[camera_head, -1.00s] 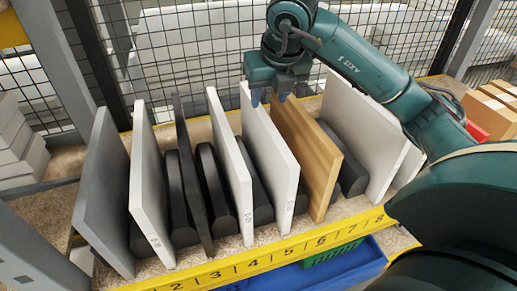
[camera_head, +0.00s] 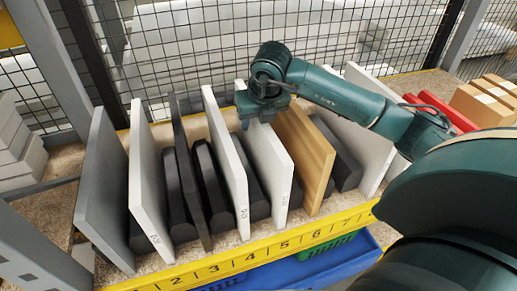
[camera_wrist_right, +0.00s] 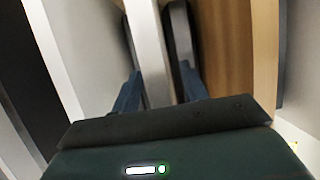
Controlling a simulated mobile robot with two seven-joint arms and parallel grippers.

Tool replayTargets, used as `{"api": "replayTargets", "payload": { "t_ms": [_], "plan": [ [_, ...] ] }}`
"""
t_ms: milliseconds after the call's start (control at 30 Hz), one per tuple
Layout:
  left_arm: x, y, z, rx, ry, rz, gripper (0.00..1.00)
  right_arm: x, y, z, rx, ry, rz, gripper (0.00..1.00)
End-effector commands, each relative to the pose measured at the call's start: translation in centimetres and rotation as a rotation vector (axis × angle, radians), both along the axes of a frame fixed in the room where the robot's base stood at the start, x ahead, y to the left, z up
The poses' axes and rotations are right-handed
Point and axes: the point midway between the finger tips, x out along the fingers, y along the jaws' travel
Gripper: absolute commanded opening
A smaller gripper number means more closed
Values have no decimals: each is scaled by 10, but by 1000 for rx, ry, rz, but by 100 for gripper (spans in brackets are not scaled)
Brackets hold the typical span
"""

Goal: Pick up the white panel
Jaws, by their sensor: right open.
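Several white panels stand upright in a numbered rack. The white panel (camera_head: 268,160) just left of the wooden panel (camera_head: 305,150) is under my right gripper (camera_head: 257,120). In the right wrist view, the open fingers of this gripper (camera_wrist_right: 160,90) lie on either side of the top edge of that white panel (camera_wrist_right: 150,50), with gaps visible. Another white panel (camera_head: 228,165) stands just left of it, and others stand at the far left (camera_head: 150,190) and the right (camera_head: 362,125). My left gripper is not in view.
A grey panel (camera_head: 102,190) and a dark panel (camera_head: 190,170) stand in the same rack, with black rounded dividers between panels. The yellow numbered strip (camera_head: 250,248) runs along the front edge. A wire mesh fence (camera_head: 200,45) stands behind; cardboard boxes (camera_head: 485,100) are at the right.

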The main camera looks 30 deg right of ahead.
Motion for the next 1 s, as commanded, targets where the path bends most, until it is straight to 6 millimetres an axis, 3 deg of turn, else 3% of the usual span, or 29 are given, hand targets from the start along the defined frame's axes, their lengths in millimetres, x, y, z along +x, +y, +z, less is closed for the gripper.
{"api": "replayTargets", "payload": {
  "t_ms": [67,600,1000],
  "plan": [
    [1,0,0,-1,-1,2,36,0,0,0,0,0,0,43],
    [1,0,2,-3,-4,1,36,0,0,1,0,0,0,0],
    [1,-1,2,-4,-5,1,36,0,0,1,0,0,0,0]
  ]
}}
